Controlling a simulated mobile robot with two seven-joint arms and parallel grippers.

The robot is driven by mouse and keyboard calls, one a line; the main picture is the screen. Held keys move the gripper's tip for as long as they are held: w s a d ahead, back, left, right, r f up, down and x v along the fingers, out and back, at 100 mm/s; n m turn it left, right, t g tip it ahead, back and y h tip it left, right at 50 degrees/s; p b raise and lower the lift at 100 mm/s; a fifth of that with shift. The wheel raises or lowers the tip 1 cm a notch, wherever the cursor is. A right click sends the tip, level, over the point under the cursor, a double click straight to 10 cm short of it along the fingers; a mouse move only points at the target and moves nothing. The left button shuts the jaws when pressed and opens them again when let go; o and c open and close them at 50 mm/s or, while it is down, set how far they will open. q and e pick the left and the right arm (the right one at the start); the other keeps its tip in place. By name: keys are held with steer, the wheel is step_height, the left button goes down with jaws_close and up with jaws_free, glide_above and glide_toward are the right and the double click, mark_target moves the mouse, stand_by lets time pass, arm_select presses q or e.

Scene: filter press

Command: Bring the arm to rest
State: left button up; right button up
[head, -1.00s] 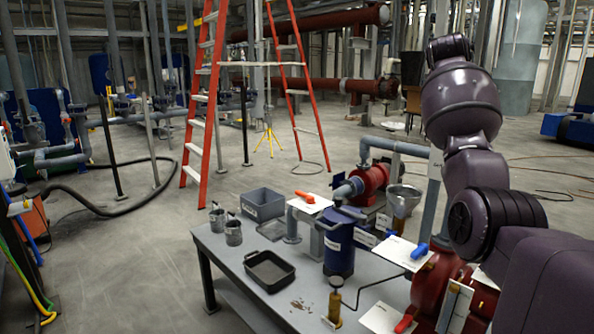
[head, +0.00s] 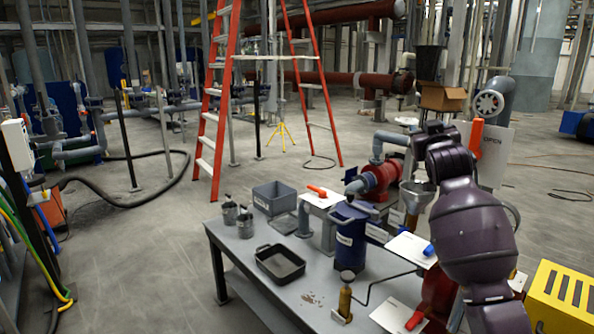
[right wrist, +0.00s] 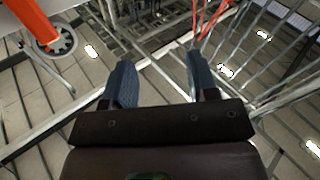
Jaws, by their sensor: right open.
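My right arm (head: 472,225) rises from the lower right of the head view, over the right end of the grey workbench. Its fingers are hard to make out there. In the right wrist view my right gripper (right wrist: 160,78) is open, with two dark blue-grey fingers wide apart and nothing between them. My left arm and gripper are not in view.
The workbench (head: 290,308) carries a black tray (head: 280,264), a grey bin (head: 273,198), a blue vessel (head: 345,240) and a red pump (head: 380,180). An orange-handled valve (head: 476,137) and a yellow slotted box (head: 560,298) stand near my arm. An orange ladder (head: 213,120) stands behind.

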steer(key=s+a+f+n+g+y, duration=0.1)
steer(key=s+f, duration=0.5)
steer(key=f, duration=0.4)
steer(key=s+a+f+y, duration=0.2)
steer(key=s+f, duration=0.4)
steer(key=f, duration=0.4)
steer(key=s+a+f+n+g+y, duration=0.1)
steer(key=s+f, duration=0.6)
steer(key=f, duration=0.4)
steer(key=s+f+m+g, duration=0.1)
steer(key=s+f+g, duration=0.2)
steer(key=s+f, duration=0.8)
steer(key=s+d+f+m+g+h, duration=0.1)
steer(key=s+f+g, duration=0.2)
steer(key=s+f, duration=0.8)
steer(key=s, duration=0.6)
steer(key=shift+d+f, duration=0.15)
steer(key=shift+f, duration=0.05)
steer(key=shift+c, duration=0.7)
steer(key=shift+s+d, duration=0.1)
steer(key=shift+c, duration=0.3)
